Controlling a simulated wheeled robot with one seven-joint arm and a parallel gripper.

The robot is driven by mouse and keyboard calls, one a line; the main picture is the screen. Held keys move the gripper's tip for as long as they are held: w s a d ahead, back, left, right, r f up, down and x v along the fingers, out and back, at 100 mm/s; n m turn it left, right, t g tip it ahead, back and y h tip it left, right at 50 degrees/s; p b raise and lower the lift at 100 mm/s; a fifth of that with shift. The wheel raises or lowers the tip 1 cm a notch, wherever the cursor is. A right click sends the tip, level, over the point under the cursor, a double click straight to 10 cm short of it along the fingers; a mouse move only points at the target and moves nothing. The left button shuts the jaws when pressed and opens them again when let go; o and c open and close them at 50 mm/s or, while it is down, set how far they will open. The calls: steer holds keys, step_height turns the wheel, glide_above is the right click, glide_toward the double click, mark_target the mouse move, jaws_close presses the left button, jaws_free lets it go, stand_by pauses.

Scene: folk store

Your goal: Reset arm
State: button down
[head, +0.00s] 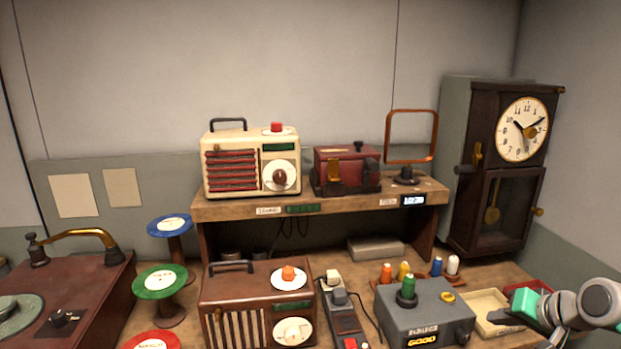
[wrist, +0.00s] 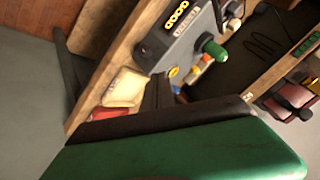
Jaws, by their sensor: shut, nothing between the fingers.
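My gripper (head: 508,317) is at the lower right of the head view, over the right end of the bench, near a cream tray (head: 488,308). It is shut and empty. Its fingers are small and dark there, beside a teal part of my arm. In the wrist view a large green and dark part of mine fills the bottom, and a dark finger shape (wrist: 156,92) points up toward the bench.
A grey box with coloured spools (head: 425,310) stands left of my gripper; it also shows in the wrist view (wrist: 190,35). A red tray (head: 530,288) lies close by. A tall clock (head: 495,165) stands behind. Radios (head: 250,165) and a record player (head: 85,285) are further left.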

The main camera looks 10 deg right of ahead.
steer(key=s+f+m+g, duration=0.3)
steer(key=s+f+g, duration=0.2)
steer(key=s+f, duration=0.75)
steer(key=s+a+f+g, duration=0.1)
steer(key=s+a+g, duration=0.15)
steer(key=a, duration=0.35)
steer(key=w+a+r+n, duration=0.2)
steer(key=a+n, duration=0.1)
steer(key=a, duration=0.5)
steer(key=w+a+r+n+t, duration=0.1)
steer(key=w+a+r+n, duration=0.1)
steer(key=a, duration=0.7)
steer(key=w+a+r+n+t+h, duration=0.1)
steer(key=w+a+r+n, duration=0.1)
steer(key=a+n, duration=0.3)
steer(key=a, duration=0.4)
steer(key=shift+w, duration=0.25)
steer(key=shift+d, duration=0.1)
